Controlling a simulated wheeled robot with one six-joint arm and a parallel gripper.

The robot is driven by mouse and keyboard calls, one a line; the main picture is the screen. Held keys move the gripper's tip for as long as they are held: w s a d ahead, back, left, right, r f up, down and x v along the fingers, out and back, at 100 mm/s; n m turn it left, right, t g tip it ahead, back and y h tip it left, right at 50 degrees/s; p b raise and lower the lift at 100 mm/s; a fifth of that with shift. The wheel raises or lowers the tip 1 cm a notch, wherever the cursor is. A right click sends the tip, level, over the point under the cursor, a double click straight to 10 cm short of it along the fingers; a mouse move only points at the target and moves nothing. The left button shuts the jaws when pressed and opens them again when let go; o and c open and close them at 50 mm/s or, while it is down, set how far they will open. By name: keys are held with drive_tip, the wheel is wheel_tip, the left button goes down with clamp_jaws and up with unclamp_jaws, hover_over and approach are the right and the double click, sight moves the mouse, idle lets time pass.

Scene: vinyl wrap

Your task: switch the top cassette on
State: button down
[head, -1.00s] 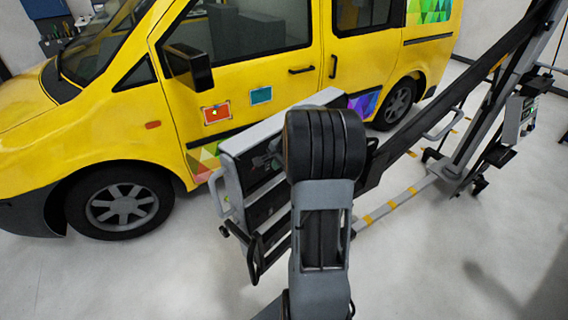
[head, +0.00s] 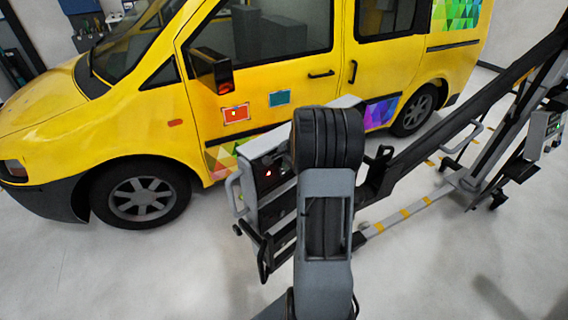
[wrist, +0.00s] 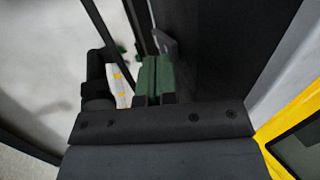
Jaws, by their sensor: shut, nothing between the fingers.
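A grey box with a dark panel, which looks like the cassette (head: 252,167), sits on a tilted dark frame beside the yellow van, in the head view. A small red light (head: 268,173) glows on its panel. My arm covers the right part of the box, and I cannot make out a switch. My gripper (wrist: 157,78) shows in the wrist view as two green fingers pressed together, with nothing between them. A dark surface lies just behind and to the right of the fingers. I cannot tell whether they touch it. The gripper is hidden behind my arm in the head view.
The yellow van (head: 130,110) stands close behind the box, with an orange patch (head: 236,113) and a teal patch (head: 279,98) on its door. A long dark beam (head: 440,130) slopes up to the right. A control box (head: 545,130) is at the far right. The front floor is clear.

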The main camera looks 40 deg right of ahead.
drive_tip(key=shift+d, duration=0.1)
drive_tip(key=shift+r, duration=0.1)
drive_tip(key=shift+r+p, duration=0.65)
drive_tip(key=shift+r, duration=0.05)
drive_tip(key=shift+s, duration=0.1)
drive_tip(key=s+b+v, duration=0.1)
drive_tip(key=v, duration=1)
drive_tip(key=shift+s+r, duration=0.1)
idle(0.5)
